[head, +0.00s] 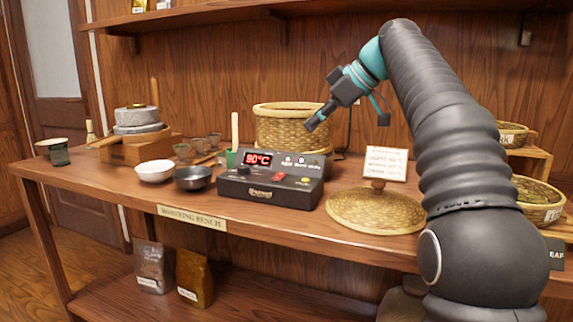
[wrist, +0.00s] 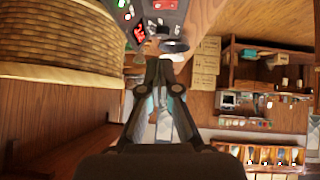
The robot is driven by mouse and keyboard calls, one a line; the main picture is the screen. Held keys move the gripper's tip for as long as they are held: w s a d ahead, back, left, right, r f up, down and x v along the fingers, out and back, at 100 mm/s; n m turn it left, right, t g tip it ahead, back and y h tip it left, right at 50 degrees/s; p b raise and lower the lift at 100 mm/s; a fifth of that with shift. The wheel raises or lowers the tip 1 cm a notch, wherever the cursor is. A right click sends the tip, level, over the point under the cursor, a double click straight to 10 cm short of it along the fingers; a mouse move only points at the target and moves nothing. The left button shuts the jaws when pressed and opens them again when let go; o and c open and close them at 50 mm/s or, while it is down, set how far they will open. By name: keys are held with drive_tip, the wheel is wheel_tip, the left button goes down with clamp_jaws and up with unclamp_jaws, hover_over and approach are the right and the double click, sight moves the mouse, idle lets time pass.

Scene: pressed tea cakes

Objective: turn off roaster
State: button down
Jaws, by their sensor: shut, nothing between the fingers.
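The roaster control box (head: 270,178) is a black unit on the bench. Its red display reads 90°C, and small lights, a red switch (head: 280,176) and a knob (head: 305,181) show on its top panel. My gripper (head: 311,127) is shut and empty, raised above and behind the box, in front of the woven basket (head: 285,128) and apart from the box. In the wrist view the closed fingers (wrist: 160,68) point toward the box (wrist: 160,12), which shows partly at the top edge with its display and lights.
A white bowl (head: 155,171) and a dark bowl (head: 192,178) stand left of the box. A round woven mat (head: 374,211) with a small sign (head: 386,162) lies to its right. A stone mill (head: 137,122) stands further left. A shelf (head: 220,18) runs above.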

idle(0.3)
drive_tip(key=b, duration=0.1)
hover_over(279, 174)
drive_tip(key=s+d, duration=0.1)
drive_tip(key=f, duration=0.7)
drive_tip(key=shift+s+d+f, duration=0.1)
drive_tip(key=shift+d+f, duration=0.05)
drive_tip(key=shift+d, duration=0.05)
drive_tip(key=shift+d+f+b, duration=0.2)
drive_tip(key=shift+f+b, duration=0.25)
drive_tip(key=shift+f, duration=0.7)
drive_tip(key=shift+w+f, duration=0.2)
drive_tip(key=shift+f, duration=0.5)
drive_tip(key=shift+w+d+f, duration=0.1)
drive_tip(key=shift+f, duration=0.3)
drive_tip(key=shift+r, duration=0.15)
drive_tip(key=shift+s+b, duration=0.2)
drive_tip(key=shift+b, duration=0.1)
